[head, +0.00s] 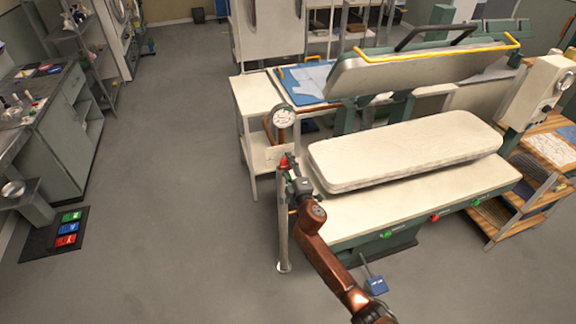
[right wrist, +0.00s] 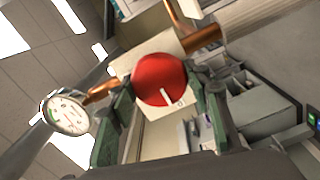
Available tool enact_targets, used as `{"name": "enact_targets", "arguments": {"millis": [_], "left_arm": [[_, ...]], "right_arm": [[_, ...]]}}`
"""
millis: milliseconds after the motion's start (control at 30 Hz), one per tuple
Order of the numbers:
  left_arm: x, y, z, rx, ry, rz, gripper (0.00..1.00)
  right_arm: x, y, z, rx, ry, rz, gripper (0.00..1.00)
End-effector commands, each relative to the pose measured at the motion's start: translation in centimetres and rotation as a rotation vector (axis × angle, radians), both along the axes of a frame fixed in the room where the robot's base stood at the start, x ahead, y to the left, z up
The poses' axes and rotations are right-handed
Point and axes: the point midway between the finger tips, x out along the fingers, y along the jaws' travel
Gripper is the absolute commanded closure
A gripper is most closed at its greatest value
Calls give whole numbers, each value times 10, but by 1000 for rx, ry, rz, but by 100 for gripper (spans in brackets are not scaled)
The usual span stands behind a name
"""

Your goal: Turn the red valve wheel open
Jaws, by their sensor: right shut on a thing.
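The red valve wheel (head: 284,162) sits on the copper pipe at the left end of the pressing machine, below a round dial gauge (head: 283,117). In the right wrist view the wheel (right wrist: 161,79) shows as a red disc with a small white mark, between the fingers. My right gripper (head: 290,172) is at the wheel and shut on it. The fingers (right wrist: 160,100) stand on both sides of the wheel, and the gripper hides part of it in the head view. My left gripper is not in view.
The press with its padded cream board (head: 405,148) and raised head (head: 425,68) stands right of the valve. A blue foot pedal (head: 376,286) lies on the floor. A steel workbench (head: 58,125) stands at far left. The grey floor between them is clear.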

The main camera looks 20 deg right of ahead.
Motion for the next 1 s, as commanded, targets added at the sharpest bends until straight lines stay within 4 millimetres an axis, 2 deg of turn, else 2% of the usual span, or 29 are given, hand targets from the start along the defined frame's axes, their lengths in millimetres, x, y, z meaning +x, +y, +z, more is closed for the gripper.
{"name": "enact_targets", "arguments": {"millis": [533,567,800,1000], "left_arm": [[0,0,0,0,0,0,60],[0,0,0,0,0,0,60],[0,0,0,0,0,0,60],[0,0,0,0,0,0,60]], "right_arm": [[0,1,-1,-27,1,2,80],[0,1,-1,-27,1,2,54],[0,1,-1,-25,0,1,38],[0,0,0,-24,0,1,37]]}}
